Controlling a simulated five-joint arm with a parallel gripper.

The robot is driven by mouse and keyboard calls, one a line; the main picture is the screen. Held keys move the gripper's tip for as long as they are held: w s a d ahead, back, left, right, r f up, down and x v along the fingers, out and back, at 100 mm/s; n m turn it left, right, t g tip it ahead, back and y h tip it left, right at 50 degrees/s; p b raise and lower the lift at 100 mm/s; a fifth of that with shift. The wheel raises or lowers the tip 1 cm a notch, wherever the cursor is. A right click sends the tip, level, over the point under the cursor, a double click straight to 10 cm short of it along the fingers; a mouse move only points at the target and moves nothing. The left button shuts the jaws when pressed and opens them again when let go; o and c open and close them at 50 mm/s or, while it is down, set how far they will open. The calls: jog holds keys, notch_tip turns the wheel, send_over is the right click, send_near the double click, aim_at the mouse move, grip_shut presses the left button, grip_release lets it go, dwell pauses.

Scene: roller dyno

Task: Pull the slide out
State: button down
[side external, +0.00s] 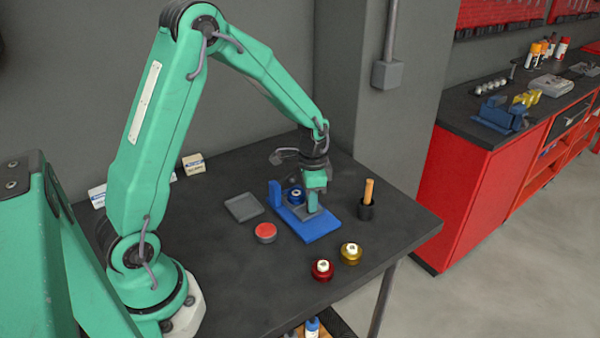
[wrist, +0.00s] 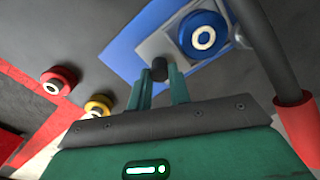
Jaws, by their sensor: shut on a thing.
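The slide (wrist: 154,45) is a flat grey plate lying on a blue base (wrist: 122,52). The base also shows in the side external view (side external: 322,230), with a raised block at its left end. A blue round part with a white ring (wrist: 203,37) sits on the slide; it also shows beside my gripper in the side external view (side external: 295,195). A small black knob (wrist: 159,68) stands at the slide's near end. My gripper (wrist: 160,82) is shut on this knob, a finger on each side. In the side external view my gripper (side external: 312,206) points down over the base and hides part of the slide.
A black cup with a wooden handle (side external: 366,208) stands right of the base. A red part (side external: 322,270) and a gold part (side external: 350,254) stand in front. A red-topped disc (side external: 265,232) and a grey tray (side external: 243,207) lie to the left.

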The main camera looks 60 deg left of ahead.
jog(key=d, duration=0.9)
jog(key=c, duration=1.3)
grip_release()
jog(key=shift+r, duration=0.15)
notch_tip(320, 180, up, 8)
jog(key=shift+f, duration=0.2)
jog(key=shift+r, duration=0.1)
jog(key=s+a+r+n+t, duration=0.1)
jog(key=s+r+n+t, duration=0.1)
jog(key=s+r, duration=0.4)
jog(key=s+a+r+n+t, duration=0.1)
jog(key=s+r+n+t, duration=0.2)
jog(key=s, duration=0.9)
notch_tip(320, 180, up, 4)
jog(key=shift+s+a+f+t, duration=0.2)
jog(key=shift+s+a+t, duration=0.1)
jog(key=shift+s+a, duration=0.1)
